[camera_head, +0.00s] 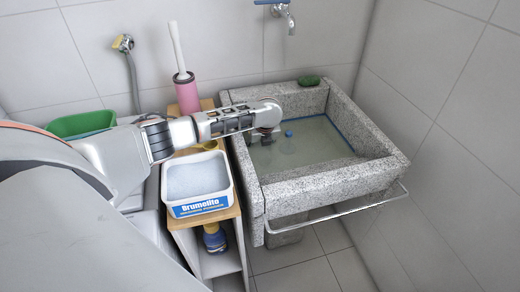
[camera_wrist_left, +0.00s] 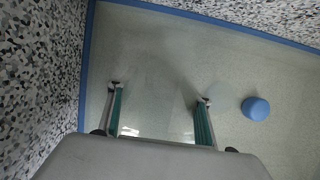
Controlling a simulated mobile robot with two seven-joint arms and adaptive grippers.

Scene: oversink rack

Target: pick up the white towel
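I see no white towel in either view. My left arm reaches from the left over the grey speckled stone sink (camera_head: 325,178). My left gripper (camera_head: 266,137) points down over the left part of the basin and looks small there. In the left wrist view my left gripper (camera_wrist_left: 159,93) has its two fingers well apart with nothing between them. Below it is the pale basin floor (camera_wrist_left: 160,45). A small blue round thing (camera_wrist_left: 255,108) lies right of the fingers; it also shows in the head view (camera_head: 288,133). My right gripper is out of view.
A bare metal rail (camera_head: 345,210) runs along the sink's front. A green sponge-like thing (camera_head: 308,80) sits on the back rim. Left of the sink, a wooden-topped stand (camera_head: 205,220) holds a white "Brumolito" tub (camera_head: 200,208) and a pink brush holder (camera_head: 187,95). A tap (camera_head: 285,15) is above.

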